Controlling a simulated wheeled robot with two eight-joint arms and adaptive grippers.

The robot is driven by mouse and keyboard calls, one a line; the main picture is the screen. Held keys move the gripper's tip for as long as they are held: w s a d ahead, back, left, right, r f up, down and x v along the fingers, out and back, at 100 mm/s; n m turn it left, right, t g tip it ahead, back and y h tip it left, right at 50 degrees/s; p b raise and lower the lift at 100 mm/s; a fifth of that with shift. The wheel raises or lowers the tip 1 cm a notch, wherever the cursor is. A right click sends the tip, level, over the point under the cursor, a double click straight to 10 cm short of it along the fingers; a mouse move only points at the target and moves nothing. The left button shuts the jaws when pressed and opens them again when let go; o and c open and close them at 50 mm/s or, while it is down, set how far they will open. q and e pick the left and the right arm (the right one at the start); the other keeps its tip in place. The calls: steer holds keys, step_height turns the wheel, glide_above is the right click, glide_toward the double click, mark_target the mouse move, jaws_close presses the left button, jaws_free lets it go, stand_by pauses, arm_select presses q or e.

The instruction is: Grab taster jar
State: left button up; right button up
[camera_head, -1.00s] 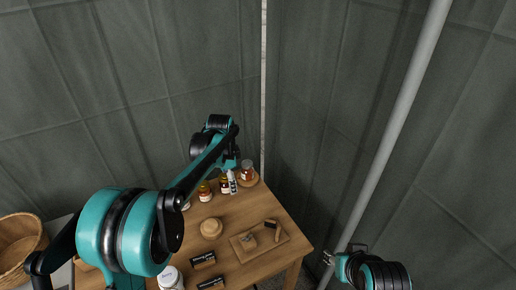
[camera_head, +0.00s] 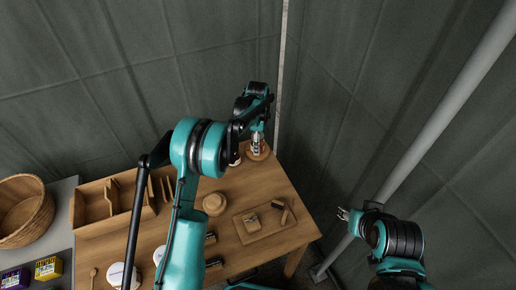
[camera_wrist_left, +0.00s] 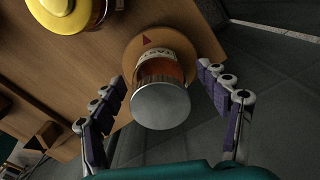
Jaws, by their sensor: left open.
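The taster jar (camera_wrist_left: 160,98) has a silvery lid and reddish-brown contents behind a pale label. It stands on a round wooden coaster (camera_wrist_left: 140,47) with a small red triangle, at the table corner. My left gripper (camera_wrist_left: 168,125) is open, with its fingers on either side of the jar and apart from it. In the head view my left gripper (camera_head: 256,140) is over the far corner of the table and partly hides the jar. My right gripper (camera_head: 343,214) is off the table's right side; its fingertips look apart and empty.
A yellow-lidded jar (camera_wrist_left: 70,12) stands nearby. The wooden table (camera_head: 262,190) holds a round wooden item (camera_head: 214,203) and a tray (camera_head: 284,226) with small objects. A wooden divided box (camera_head: 92,205) and a basket (camera_head: 24,212) are at left. A grey pole (camera_head: 440,112) stands right.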

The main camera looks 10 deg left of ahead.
arm_select(q)
steer(key=shift+f, duration=0.55)
steer(key=shift+r, duration=0.1)
steer(key=c, duration=1.4)
steer(key=shift+r, duration=0.1)
